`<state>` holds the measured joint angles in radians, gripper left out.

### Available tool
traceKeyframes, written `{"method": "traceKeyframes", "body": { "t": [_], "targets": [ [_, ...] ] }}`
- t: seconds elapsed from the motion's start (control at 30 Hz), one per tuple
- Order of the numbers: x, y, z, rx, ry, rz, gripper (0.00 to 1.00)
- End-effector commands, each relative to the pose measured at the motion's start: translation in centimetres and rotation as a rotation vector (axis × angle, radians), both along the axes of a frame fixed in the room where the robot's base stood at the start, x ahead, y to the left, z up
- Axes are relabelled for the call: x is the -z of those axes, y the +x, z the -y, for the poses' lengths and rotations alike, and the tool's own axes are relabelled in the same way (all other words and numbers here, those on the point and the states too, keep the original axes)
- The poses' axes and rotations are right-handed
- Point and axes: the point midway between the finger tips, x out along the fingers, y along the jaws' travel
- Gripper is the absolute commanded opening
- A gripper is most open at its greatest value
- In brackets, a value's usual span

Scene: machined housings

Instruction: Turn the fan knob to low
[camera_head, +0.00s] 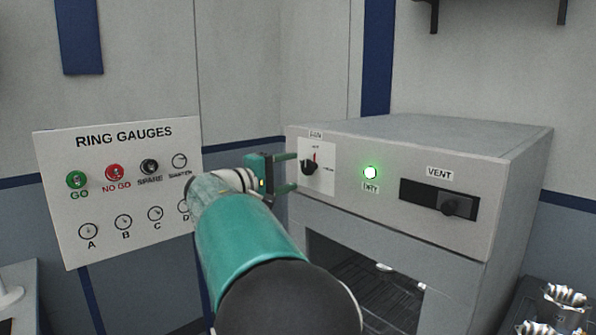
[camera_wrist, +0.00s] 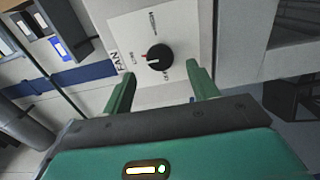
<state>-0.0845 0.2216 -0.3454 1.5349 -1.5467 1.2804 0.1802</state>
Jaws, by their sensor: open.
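The fan knob (camera_head: 309,168) is a small black dial on a white plate at the left end of the grey machine's front. In the wrist view the knob (camera_wrist: 159,58) sits beside the word FAN, with a red mark at its edge; the small position labels are too blurred to read surely. My gripper (camera_head: 293,172) is open just in front of the plate. In the wrist view its green fingers (camera_wrist: 161,75) stand apart, on either side of and short of the knob, with nothing between them. Contact with the knob is not visible.
Right of the knob are a lit green DRY lamp (camera_head: 370,173) and a VENT slider (camera_head: 450,206). An open chamber (camera_head: 370,275) lies below. A RING GAUGES board (camera_head: 120,190) stands left of my arm. Metal parts (camera_head: 565,297) sit at the lower right.

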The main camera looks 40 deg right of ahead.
Motion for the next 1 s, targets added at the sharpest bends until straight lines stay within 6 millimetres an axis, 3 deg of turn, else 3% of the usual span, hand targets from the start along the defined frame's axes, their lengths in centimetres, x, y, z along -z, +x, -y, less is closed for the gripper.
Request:
{"method": "traceKeyframes", "body": {
  "t": [0.2,0.4,0.6,1.0],
  "targets": [
    [0.0,-0.1,-5.0,-0.004,0.0,0.0,0.59],
    [0.0,-0.2,-8.4,-0.002,0.0,0.0,0.59],
    [0.0,-0.3,-9.5,0.001,0.0,0.0,0.59],
    [0.0,-0.3,-9.5,0.001,0.0,0.0,0.59]
  ]
}}
